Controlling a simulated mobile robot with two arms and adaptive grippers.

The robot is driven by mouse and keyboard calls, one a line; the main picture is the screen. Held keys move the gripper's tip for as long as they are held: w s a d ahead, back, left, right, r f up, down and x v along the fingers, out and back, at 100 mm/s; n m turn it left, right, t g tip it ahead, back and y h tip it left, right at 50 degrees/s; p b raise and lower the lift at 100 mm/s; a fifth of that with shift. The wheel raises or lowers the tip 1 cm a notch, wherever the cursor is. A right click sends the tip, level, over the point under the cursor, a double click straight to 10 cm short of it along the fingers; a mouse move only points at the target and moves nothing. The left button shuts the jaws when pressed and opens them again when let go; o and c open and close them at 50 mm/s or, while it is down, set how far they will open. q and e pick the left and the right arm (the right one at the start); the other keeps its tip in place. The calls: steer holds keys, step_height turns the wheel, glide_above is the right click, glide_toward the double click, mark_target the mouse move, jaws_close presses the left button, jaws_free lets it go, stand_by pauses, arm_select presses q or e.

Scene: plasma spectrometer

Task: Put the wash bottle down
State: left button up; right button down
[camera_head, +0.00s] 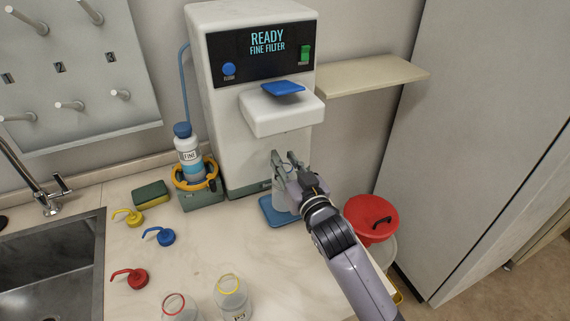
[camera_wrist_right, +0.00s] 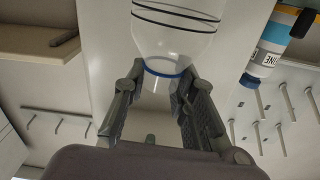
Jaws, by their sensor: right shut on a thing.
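The wash bottle (camera_head: 281,200) is clear, has no cap on, and has a blue ring (camera_wrist_right: 160,72) at its neck in the right wrist view. My right gripper (camera_head: 286,160) is shut on its neck, and the fingers also show in the right wrist view (camera_wrist_right: 163,92). The bottle is over the blue square pad (camera_head: 272,212) at the foot of the white dispenser, below its spout block. The fingers hide part of the bottle. I cannot tell whether its base touches the pad. My left gripper is not in view.
The white dispenser (camera_head: 225,120) reads READY FINE FILTER. A FINE bottle (camera_head: 188,152) stands in a yellow-ringed holder. Spouted caps, yellow (camera_head: 131,217), blue (camera_head: 160,236) and red (camera_head: 131,278), lie left. Red-rimmed (camera_head: 177,308) and yellow-rimmed (camera_head: 231,298) bottles stand in front. A red-lidded bin (camera_head: 365,217) is right.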

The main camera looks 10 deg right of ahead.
steer(key=shift+w+f, duration=0.2)
steer(key=shift+f, duration=0.5)
steer(key=c, duration=1.3)
jaws_free()
steer(key=shift+f, duration=0.1)
steer(key=shift+s, duration=0.15)
steer(key=shift+s+d+b, duration=0.25)
steer(key=shift+s+d, duration=0.1)
steer(key=shift+s, duration=1.6)
steer(key=shift+s+d+b, duration=0.3)
steer(key=shift+s+d, duration=0.1)
steer(key=shift+s, duration=1.5)
steer(key=shift+s+d+b, duration=0.25)
steer(key=shift+s+d, duration=0.1)
steer(key=shift+s, duration=1.6)
